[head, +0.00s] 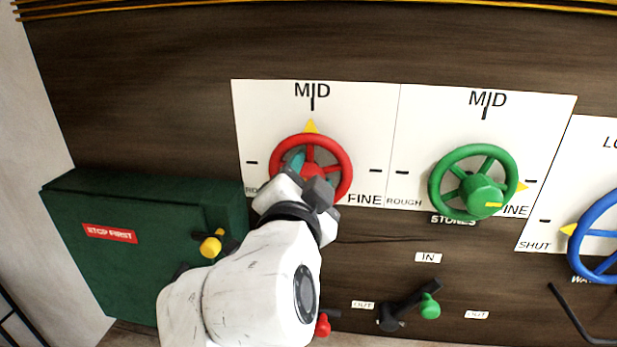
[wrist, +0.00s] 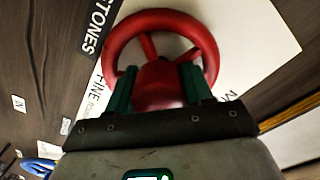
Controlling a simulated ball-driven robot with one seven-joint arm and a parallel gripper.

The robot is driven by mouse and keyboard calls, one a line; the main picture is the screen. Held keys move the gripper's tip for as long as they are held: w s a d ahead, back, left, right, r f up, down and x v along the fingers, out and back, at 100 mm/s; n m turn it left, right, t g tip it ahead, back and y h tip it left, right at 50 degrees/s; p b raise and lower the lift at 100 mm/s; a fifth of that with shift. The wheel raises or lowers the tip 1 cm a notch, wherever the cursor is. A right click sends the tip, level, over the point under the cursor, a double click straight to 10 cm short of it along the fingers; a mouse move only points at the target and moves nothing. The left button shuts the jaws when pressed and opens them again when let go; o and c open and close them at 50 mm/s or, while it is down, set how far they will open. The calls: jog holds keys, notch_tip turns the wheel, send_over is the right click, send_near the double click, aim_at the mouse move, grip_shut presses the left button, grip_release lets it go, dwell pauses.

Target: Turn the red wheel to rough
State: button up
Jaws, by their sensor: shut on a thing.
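The red wheel (head: 342,160) is mounted on a white dial plate (head: 260,110) in the head view. Its yellow pointer (head: 311,126) points up at the MID mark. FINE is printed at the plate's lower right. The lower left word is mostly hidden by my gripper, with only its first letters showing. My gripper (head: 306,176) reaches the wheel from below. In the wrist view, the green fingers of my gripper (wrist: 157,84) are closed on either side of the hub of the red wheel (wrist: 160,20).
A green wheel (head: 445,160) sits to the right, its pointer towards FINE. A blue wheel (head: 582,225) is at the right edge. A green box (head: 70,270) with a yellow-knobbed handle (head: 211,246) is lower left. A green-knobbed lever (head: 429,306) and red knob (head: 322,325) are below.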

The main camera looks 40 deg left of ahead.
jog(key=c, duration=0.4)
jog(key=shift+d+n, duration=0.1)
jog(key=shift+n, duration=0.3)
jog(key=n, duration=0.2)
jog(key=shift+n, duration=0.4)
jog(key=n, duration=0.4)
jog(key=shift+n+p, duration=0.3)
jog(key=shift+n, duration=0.1)
jog(key=n+p, duration=0.2)
jog(key=n, duration=0.4)
jog(key=shift+n+p, duration=0.8)
jog(key=shift+n, duration=1.3)
